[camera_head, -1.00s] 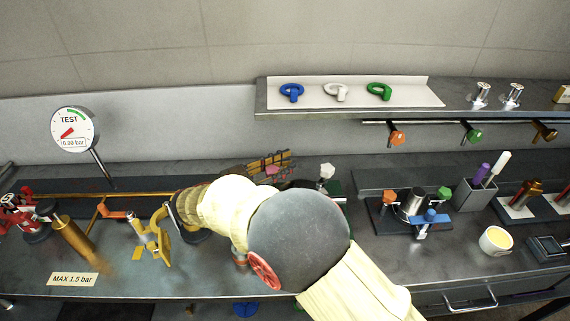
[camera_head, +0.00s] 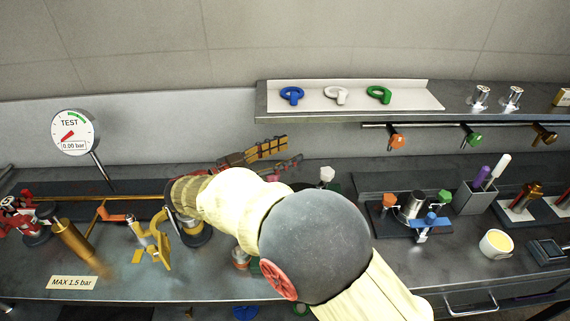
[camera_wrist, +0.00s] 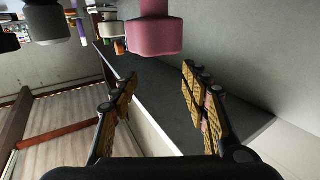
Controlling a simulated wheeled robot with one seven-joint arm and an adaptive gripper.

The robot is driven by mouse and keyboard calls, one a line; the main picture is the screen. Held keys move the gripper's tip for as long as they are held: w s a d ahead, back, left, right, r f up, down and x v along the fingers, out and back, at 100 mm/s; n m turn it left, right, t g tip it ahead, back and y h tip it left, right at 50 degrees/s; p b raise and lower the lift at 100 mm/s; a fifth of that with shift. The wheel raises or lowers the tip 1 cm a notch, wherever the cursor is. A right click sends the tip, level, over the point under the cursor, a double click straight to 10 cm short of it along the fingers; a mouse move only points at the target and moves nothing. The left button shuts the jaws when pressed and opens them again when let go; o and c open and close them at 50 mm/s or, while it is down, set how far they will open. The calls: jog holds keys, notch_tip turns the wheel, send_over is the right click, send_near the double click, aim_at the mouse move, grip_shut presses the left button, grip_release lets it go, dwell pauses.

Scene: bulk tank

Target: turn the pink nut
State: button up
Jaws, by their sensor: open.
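The pink nut (camera_wrist: 155,36) shows large at the top middle of the wrist view, with a narrower pink part above it. My gripper (camera_wrist: 158,82) is open and empty in that view, its two fingers spread. The nut appears above the gap between the fingertips in the picture, and neither finger is closed on it. In the head view my gripper (camera_head: 292,150) points right, toward the back wall above the bench.
A gauge (camera_head: 74,132) reading 0.00 bar and a brass cylinder (camera_head: 75,241) stand at left. A yellow-handled part (camera_head: 152,243) stands near my arm. A fixture with coloured knobs (camera_head: 413,207) is to the right. A shelf (camera_head: 340,109) overhangs the back.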

jog(key=shift+r, duration=2.4)
